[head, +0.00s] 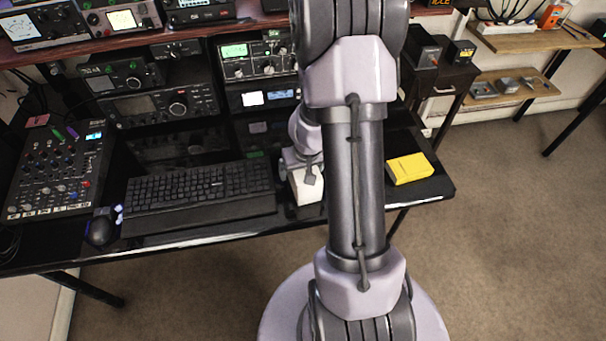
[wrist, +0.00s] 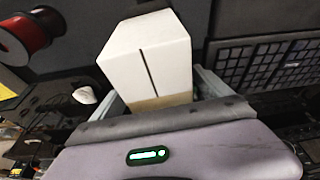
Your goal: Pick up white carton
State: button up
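The white carton (head: 305,188) is at the front of the black desk, right of the keyboard, partly hidden by my arm and gripper. In the wrist view the white carton (wrist: 150,58) looks boxy, with a dark slit on its face and a tan lower band. My gripper (wrist: 163,98) has its grey fingers on either side of the carton, close to its sides. The frames do not show clearly whether both fingers press on it. In the head view my gripper (head: 300,172) is at the carton, largely hidden behind my arm.
A black keyboard (head: 200,192), a mouse (head: 101,227) and a mixer (head: 58,170) are to the left on the desk. A yellow box (head: 409,168) is to the right. Radio equipment (head: 165,104) stands behind. A red spool (wrist: 25,35) shows in the wrist view.

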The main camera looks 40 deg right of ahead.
jog(key=c, duration=1.4)
jog(key=shift+o, duration=0.2)
jog(key=shift+r, duration=0.1)
